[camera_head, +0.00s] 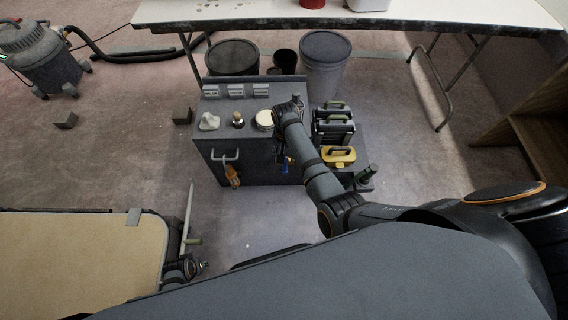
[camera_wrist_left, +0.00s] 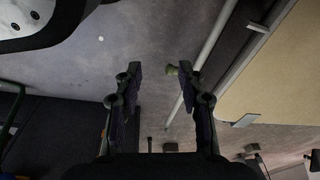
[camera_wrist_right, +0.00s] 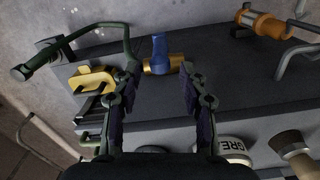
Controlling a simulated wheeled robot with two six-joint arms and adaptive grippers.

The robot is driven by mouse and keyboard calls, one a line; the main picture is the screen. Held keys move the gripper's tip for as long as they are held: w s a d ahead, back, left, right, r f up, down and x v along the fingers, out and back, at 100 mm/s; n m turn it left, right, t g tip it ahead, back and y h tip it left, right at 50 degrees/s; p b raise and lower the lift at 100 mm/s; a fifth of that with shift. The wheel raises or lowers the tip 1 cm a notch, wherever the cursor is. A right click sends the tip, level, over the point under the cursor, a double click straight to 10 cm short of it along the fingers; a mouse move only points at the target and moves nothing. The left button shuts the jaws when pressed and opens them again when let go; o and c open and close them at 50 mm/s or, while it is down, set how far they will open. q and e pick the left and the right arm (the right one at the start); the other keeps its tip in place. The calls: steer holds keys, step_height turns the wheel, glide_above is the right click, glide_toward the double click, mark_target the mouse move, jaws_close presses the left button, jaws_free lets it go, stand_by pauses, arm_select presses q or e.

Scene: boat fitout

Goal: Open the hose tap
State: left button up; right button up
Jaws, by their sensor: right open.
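The hose tap is a brass body with a blue lever (camera_wrist_right: 159,52), on the dark front face of a cabinet. In the right wrist view the lever stands across the brass body (camera_wrist_right: 170,65). In the head view the blue lever (camera_head: 285,168) shows just below my right arm's end. My right gripper (camera_wrist_right: 160,74) is open and empty, its fingers to either side of the tap and apart from the lever. My left gripper (camera_wrist_left: 161,70) is open and empty over the floor, far from the tap.
An orange-handled fitting (camera_head: 233,175) is left of the tap, under a grey bar handle. A yellow-handled item (camera_head: 338,155) is to its right. A white-lidded tin (camera_head: 264,120) stands on the cabinet top.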

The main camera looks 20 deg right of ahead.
mark_target(285, 164)
step_height(285, 164, down, 6)
steer(key=shift+b, duration=1.1)
steer(key=shift+f, duration=0.2)
arm_select(q)
step_height(285, 164, up, 8)
steer(key=w+d, duration=0.2)
steer(key=w, duration=0.1)
steer(key=shift+f, duration=0.2)
steer(key=shift+d, duration=0.1)
arm_select(e)
steer(key=shift+c, duration=0.5)
arm_select(q)
steer(key=shift+s, duration=0.1)
arm_select(e)
jaws_close()
